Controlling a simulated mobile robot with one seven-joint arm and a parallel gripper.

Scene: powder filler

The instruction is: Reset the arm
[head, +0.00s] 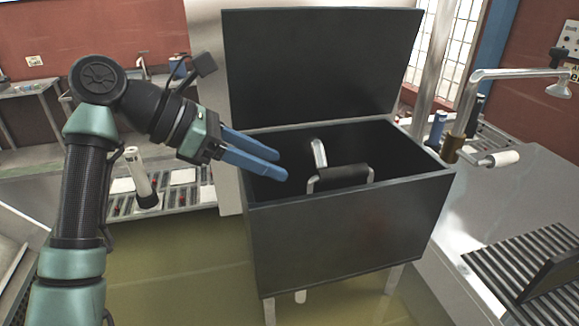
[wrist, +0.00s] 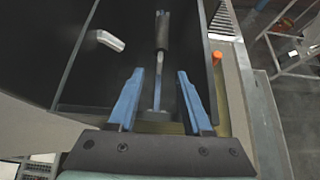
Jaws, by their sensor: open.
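My gripper (head: 284,165) has two blue fingers and is on the left side of the head view, at the end of my raised arm. It points right, over the left part of an open dark box (head: 345,237). The fingers are apart and nothing shows between them in their grip. In the wrist view my gripper (wrist: 162,78) is open above the box, with a dark-gripped handle (wrist: 163,32) beyond the fingertips. In the head view this handle (head: 342,176) lies at the box's middle, apart from the fingers.
The box's lid (head: 320,65) stands upright behind it. A metal pipe with a tap (head: 515,74) rises at the right, above a ribbed rack (head: 535,262) on a metal counter. A white cylinder (head: 139,172) stands behind my arm. Green floor is clear at the front left.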

